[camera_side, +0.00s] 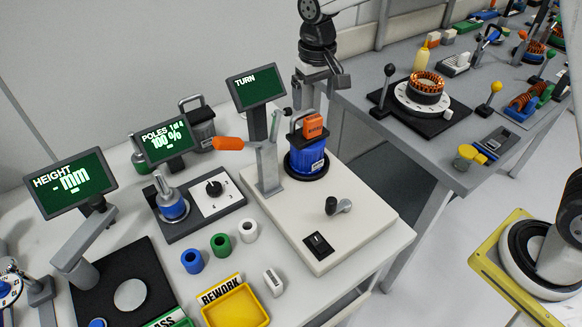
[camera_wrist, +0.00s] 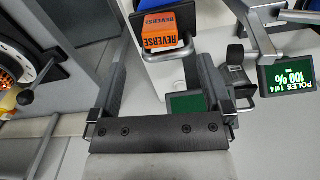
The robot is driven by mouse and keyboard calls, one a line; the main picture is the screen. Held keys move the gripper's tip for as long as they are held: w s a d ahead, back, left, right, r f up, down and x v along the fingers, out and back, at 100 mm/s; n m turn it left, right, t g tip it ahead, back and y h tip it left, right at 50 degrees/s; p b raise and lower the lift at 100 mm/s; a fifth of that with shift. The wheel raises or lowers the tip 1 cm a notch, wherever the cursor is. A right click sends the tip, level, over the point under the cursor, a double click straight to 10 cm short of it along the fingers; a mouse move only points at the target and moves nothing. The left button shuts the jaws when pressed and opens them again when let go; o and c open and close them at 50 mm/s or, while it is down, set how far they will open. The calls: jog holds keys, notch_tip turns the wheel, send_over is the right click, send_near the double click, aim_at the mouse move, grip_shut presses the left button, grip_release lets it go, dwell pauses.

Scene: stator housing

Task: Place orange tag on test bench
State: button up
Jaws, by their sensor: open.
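The orange tag (camera_side: 313,126) is a small block by the dark handle atop a blue motor housing (camera_side: 304,163). The housing stands upright on the cream test bench (camera_side: 345,225). In the wrist view the orange tag (camera_wrist: 166,32) shows the word REVERSE, and part of the blue housing (camera_wrist: 146,5) shows behind it. My gripper (camera_side: 315,97) is above the tag and housing, pointing down. Its two fingers are apart with nothing held; in the wrist view my gripper (camera_wrist: 157,62) has the tag beyond the gap between the fingers. The tag and fingers look apart.
A grey post (camera_side: 268,165) and the TURN screen (camera_side: 256,87) stand just left of the housing. Bench top between is clear.

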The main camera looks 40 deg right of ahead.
aim_at(313, 117)
jog(key=shift+f, duration=0.1)
jog(key=shift+f, duration=1.2)
jog(key=shift+f, duration=0.15)
jog(key=shift+s+f, duration=0.1)
jog(key=shift+f, duration=2.35)
jog(key=shift+c, duration=0.2)
grip_shut()
jog(key=shift+r, duration=0.15)
